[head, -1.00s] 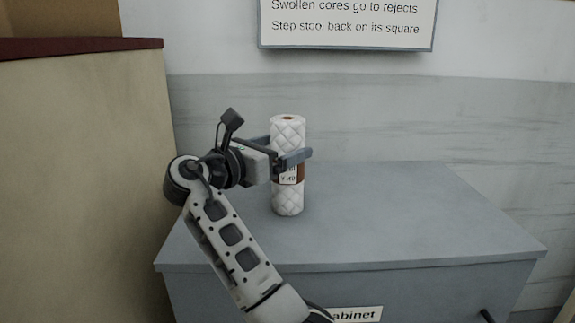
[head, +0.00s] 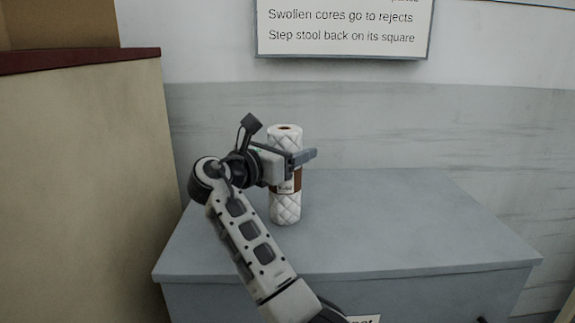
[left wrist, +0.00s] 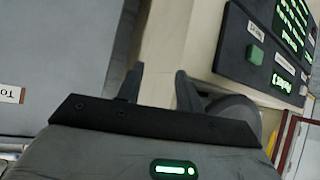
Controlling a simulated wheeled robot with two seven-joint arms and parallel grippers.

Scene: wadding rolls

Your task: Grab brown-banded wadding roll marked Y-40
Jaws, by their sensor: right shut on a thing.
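The white quilted wadding roll (head: 286,211) stands upright on the grey cabinet top (head: 390,225) in the head view. It has a brown band and a label that seems to read Y-40, partly covered. My right gripper (head: 296,160) is shut on the roll above its middle, reaching in from its left. One finger crosses the roll's near side; the other is hidden. The roll's base appears to rest on the cabinet. My left gripper (left wrist: 158,88) shows in the left wrist view, its two fingers apart with nothing between them.
A tall beige unit with a dark red top edge (head: 80,60) stands left of the cabinet. A sign (head: 343,28) hangs on the wall behind. The cabinet top right of the roll is clear. The left wrist view shows a panel with a green button (left wrist: 257,54).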

